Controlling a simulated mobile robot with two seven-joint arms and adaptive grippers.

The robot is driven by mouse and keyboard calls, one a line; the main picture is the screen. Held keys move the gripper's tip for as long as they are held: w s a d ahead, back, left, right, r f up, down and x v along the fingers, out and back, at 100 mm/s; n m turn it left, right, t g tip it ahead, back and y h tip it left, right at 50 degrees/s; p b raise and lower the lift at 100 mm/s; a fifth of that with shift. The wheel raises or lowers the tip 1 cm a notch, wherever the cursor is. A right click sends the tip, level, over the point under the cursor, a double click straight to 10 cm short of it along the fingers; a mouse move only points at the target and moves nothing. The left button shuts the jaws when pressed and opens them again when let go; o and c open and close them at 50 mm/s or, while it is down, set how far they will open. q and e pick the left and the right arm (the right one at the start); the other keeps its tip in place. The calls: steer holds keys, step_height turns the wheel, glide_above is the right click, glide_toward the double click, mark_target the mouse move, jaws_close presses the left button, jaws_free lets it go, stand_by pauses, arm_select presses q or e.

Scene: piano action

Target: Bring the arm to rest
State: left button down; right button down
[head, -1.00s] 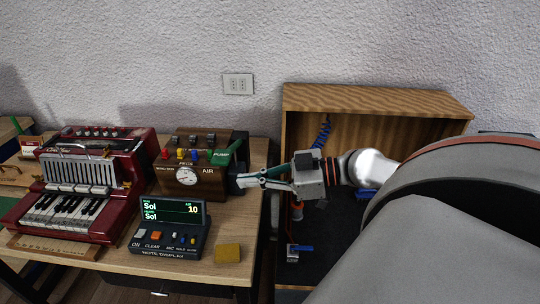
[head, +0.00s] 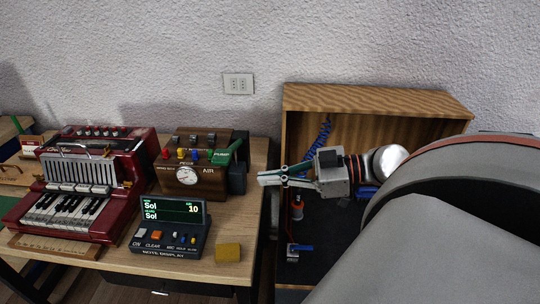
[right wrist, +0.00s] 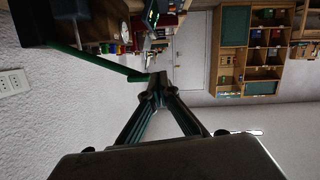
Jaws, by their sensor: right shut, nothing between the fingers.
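My right gripper (head: 264,179) is shut and empty in the head view. It points left, just right of the brown wind box (head: 188,177) with its gauge and green PUMP lever (head: 221,157), and is apart from both. In the right wrist view its fingertips (right wrist: 155,82) meet at the middle. My right arm comes in from the right, in front of the open wooden cabinet. My left gripper is not in view.
The table holds a red accordion (head: 85,190), a note display (head: 170,228) reading Sol and 10, and a yellow block (head: 228,252). The wooden cabinet (head: 375,100) stands right of the table, with a blue coiled hose (head: 322,135) and small parts inside.

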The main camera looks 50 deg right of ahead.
stand_by(0.3)
step_height(320, 180, down, 25)
steer(key=s+d+m+g+h, duration=0.1)
steer(key=s+d+m+h, duration=0.1)
steer(key=m+h, duration=0.35)
steer(key=s+a+f, duration=0.2)
steer(key=a+f, duration=0.4)
steer(key=a, duration=0.3)
steer(key=s+a+f+h, duration=0.1)
steer(key=s+a+f, duration=0.1)
steer(key=a+f, duration=0.4)
steer(key=a, duration=0.4)
steer(key=shift+f+g, duration=0.2)
steer(key=shift+g, duration=0.1)
